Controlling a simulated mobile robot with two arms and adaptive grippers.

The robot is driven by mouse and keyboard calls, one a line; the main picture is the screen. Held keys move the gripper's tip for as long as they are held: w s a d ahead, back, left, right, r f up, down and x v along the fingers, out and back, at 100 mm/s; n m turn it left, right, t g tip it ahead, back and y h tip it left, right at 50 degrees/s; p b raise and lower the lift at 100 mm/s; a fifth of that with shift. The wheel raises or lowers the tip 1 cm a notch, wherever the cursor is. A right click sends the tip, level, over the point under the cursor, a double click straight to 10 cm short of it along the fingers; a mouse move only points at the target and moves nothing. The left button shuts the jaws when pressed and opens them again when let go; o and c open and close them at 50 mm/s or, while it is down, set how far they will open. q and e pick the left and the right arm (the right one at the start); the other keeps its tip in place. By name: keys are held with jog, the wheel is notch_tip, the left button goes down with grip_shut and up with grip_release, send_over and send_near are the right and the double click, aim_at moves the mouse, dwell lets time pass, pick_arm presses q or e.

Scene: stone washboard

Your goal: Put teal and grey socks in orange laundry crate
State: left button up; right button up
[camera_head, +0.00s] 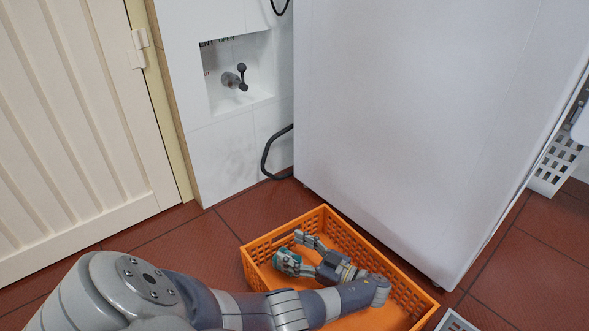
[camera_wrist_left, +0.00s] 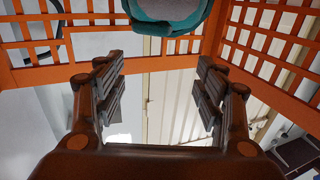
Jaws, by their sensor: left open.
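The orange laundry crate (camera_head: 262,243) stands on the floor beside a tall white appliance. My left arm reaches over it from the left, and my left gripper (camera_head: 297,250) is inside the crate's outline, open. A teal and grey sock (camera_head: 287,262) shows at the fingertips in the head view, partly covered by a finger. In the left wrist view the sock (camera_wrist_left: 165,22) is at the top edge, cut off, just beyond the open fingers (camera_wrist_left: 160,88), with nothing held between them. The crate's lattice wall (camera_wrist_left: 35,75) shows behind it. My right gripper is not in view.
The white appliance (camera_head: 420,120) stands close behind the crate. A white basket (camera_head: 556,163) is at the right, and a white lattice edge (camera_head: 455,323) shows at the bottom. Red floor tiles (camera_head: 225,225) are clear left of the crate, in front of a cream door (camera_head: 80,110).

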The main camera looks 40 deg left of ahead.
pick_arm(q)
jog(key=shift+r+p, duration=0.9)
jog(key=shift+p, duration=0.05)
jog(key=b+v, duration=0.1)
jog(key=v, duration=0.6)
jog(key=shift+d+f, duration=0.25)
jog(key=shift+d, duration=0.05)
